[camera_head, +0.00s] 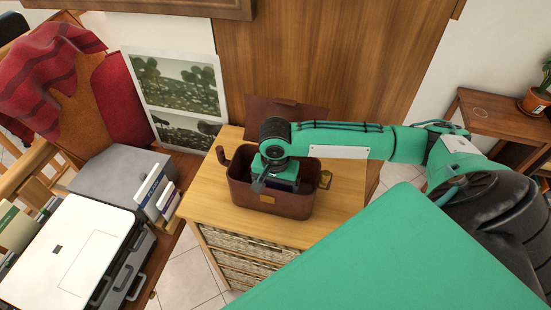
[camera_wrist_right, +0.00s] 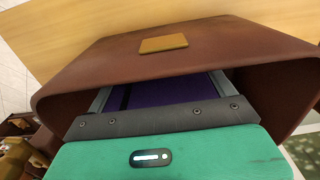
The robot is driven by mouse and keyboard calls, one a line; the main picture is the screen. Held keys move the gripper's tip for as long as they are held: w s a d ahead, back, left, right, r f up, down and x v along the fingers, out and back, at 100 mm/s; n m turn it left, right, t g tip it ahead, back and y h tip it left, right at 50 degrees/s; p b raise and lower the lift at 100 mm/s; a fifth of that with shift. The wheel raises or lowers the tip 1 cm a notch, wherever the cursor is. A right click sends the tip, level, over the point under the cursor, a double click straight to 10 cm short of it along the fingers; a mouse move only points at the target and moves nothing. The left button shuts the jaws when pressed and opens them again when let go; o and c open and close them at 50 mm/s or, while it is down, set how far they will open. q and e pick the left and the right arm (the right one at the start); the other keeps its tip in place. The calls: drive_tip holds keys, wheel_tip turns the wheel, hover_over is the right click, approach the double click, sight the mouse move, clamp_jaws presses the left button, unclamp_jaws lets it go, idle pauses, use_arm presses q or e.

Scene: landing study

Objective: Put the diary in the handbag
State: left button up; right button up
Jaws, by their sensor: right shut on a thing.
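The brown handbag (camera_head: 270,201) stands open on top of a wooden cabinet, with its flap (camera_head: 288,113) raised behind it. It also shows in the right wrist view (camera_wrist_right: 190,50), where its wall with a tan patch surrounds the opening. My right gripper (camera_head: 272,184) reaches down into the bag's opening. In the right wrist view it is shut on the purple diary (camera_wrist_right: 170,91), which has a dark band and lies inside the bag's rim. The diary's lower end is hidden. My left gripper is not in view.
To the left are a white-topped device (camera_head: 75,250), a grey box (camera_head: 115,176) and upright books (camera_head: 155,190). A framed picture (camera_head: 180,95) leans behind. A potted plant (camera_head: 535,100) stands at the far right.

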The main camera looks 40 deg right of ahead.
drive_tip(key=shift+f, duration=0.5)
drive_tip(key=o, duration=0.9)
wheel_tip(320, 180, up, 3)
drive_tip(key=p, duration=0.3)
drive_tip(key=shift+p, duration=0.4)
wheel_tip(320, 180, up, 2)
drive_tip(key=shift+r+p, duration=0.15)
drive_tip(key=shift+p, duration=0.95)
drive_tip(key=shift+r, duration=3.35)
